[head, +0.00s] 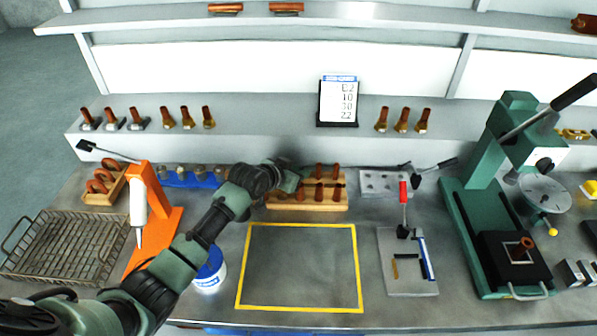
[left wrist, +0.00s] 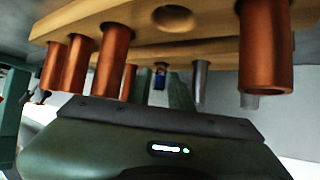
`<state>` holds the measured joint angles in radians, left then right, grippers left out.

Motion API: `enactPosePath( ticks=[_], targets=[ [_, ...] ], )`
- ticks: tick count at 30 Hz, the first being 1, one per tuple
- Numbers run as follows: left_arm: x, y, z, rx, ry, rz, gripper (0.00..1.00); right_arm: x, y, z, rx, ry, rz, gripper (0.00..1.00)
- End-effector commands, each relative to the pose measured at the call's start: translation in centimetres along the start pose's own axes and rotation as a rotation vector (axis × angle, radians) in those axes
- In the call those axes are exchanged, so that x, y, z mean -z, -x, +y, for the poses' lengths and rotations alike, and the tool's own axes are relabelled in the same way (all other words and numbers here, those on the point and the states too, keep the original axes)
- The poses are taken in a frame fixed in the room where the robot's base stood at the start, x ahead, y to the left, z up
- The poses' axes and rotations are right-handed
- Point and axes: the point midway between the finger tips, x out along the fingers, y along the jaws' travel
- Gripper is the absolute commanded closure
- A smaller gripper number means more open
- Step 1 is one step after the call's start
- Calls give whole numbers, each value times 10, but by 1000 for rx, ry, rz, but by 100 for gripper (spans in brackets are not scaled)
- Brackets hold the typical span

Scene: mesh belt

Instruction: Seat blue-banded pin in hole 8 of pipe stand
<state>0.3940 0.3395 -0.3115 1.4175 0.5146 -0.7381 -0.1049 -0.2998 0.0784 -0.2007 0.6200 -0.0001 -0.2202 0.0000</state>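The wooden pipe stand (head: 308,206) is at the middle back of the bench, with several copper pipes upright in it. My left gripper (head: 292,178) is at the stand's left rear, partly hidden by its own arm. In the left wrist view the picture looks upside down, with the stand's board (left wrist: 220,22) across the top. My left gripper (left wrist: 161,88) has its fingers on either side of the small blue-banded pin (left wrist: 159,80) and looks shut on it. The pin's far end meets the board's edge in the picture; I cannot tell whether it is in a hole. My right gripper is not in view.
A plain grey pin (left wrist: 200,82) and several copper pipes (left wrist: 112,62) are close around my left gripper. An empty hole (left wrist: 173,17) shows in the board. A yellow-framed area (head: 298,268) is clear.

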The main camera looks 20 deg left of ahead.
Motion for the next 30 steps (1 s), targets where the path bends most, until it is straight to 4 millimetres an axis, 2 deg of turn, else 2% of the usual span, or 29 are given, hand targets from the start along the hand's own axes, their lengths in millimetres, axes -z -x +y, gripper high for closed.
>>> enactPosePath(
  ticks=[9, 14, 30],
  targets=[
    [2, 1, 0, 0, 0, 0, 80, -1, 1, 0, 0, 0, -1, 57],
    [2, 12, -1, 1, -1, 0, 80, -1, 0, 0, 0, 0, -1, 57],
    [1, 105, -1, 1, -2, 0, 80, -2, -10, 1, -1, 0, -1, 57]
  ],
)
